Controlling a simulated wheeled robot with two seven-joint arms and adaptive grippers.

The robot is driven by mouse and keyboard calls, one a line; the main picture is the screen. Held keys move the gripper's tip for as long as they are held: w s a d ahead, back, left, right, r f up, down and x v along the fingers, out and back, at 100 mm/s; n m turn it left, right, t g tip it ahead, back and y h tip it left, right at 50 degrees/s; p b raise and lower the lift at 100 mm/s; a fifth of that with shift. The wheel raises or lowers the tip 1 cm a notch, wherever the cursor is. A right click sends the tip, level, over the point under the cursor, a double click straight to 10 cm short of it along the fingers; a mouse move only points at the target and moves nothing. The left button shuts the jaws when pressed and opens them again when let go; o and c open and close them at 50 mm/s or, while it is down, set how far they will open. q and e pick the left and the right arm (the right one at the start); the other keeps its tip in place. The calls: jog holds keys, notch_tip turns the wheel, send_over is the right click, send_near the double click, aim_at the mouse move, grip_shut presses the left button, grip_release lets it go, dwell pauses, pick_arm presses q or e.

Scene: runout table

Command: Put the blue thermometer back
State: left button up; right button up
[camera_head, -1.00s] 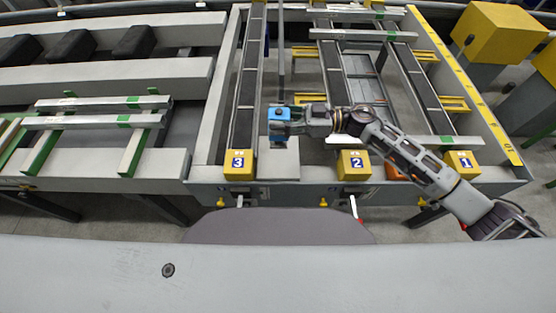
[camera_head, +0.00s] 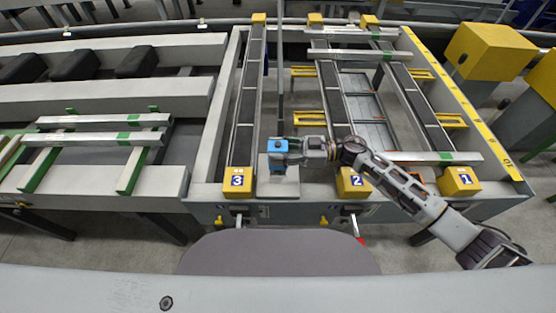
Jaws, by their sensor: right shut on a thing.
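The blue thermometer (camera_head: 277,147) is a small blue block-shaped device at the tip of my right gripper (camera_head: 287,152). My right gripper is shut on it and holds it over or at a flat light-grey plate (camera_head: 277,187) between the yellow blocks numbered 3 and 2. A dark part shows below the blue body. I cannot tell whether the thermometer touches the plate. My left gripper is not in view.
Yellow blocks 3 (camera_head: 237,182), 2 (camera_head: 352,182) and 1 (camera_head: 459,181) line the table's front edge. A dark upright post (camera_head: 280,85) stands just behind the thermometer. Metal bars (camera_head: 105,121) lie on the left. A yellow rail (camera_head: 462,100) bounds the right.

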jog(key=shift+f, duration=0.15)
jog(key=shift+f, duration=1.9)
jog(key=o, duration=0.9)
jog(key=shift+f, duration=0.15)
